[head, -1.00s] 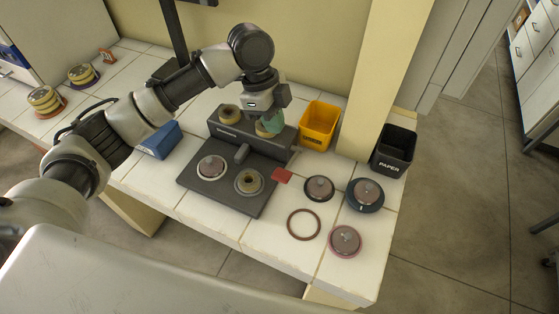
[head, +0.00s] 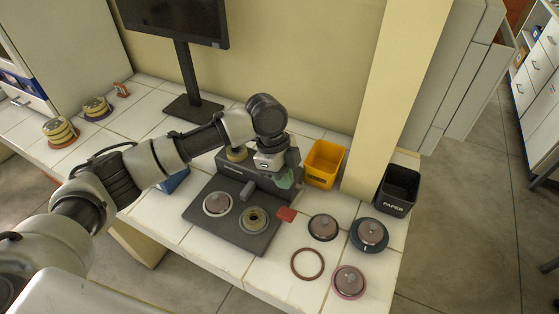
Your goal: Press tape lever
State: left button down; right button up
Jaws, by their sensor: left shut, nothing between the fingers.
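The dark tape device has a flat base (head: 229,229) and a raised back block with a tan roll (head: 237,154) at its left. A short grey lever-like bar (head: 247,190) stands at the middle of the block's front. A red tab (head: 286,214) sticks out at the base's right edge. I cannot tell for certain which part is the tape lever. My left gripper (head: 286,181), with teal at its tips, is shut and empty, low at the right end of the block. It hides the right-hand roll; contact cannot be told. My right gripper is not in view.
Two discs (head: 217,203) (head: 254,219) sit on the base. Lidded round pieces (head: 323,227) (head: 369,234) (head: 348,281) and a brown ring (head: 308,264) lie right. A yellow bin (head: 323,164) and black paper bin (head: 397,190) stand behind. A monitor (head: 178,20) is at the back.

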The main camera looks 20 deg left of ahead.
aim_at(287, 212)
pick_arm(q)
jog(key=x, duration=0.2)
jog(key=p+x, duration=0.1)
jog(key=x, duration=0.3)
jog(key=shift+s+a+p, duration=0.2)
jog(key=shift+a+p, duration=0.15)
jog(key=shift+s+f, duration=0.15)
jog(key=shift+f, duration=0.6)
jog(key=shift+f, duration=0.1)
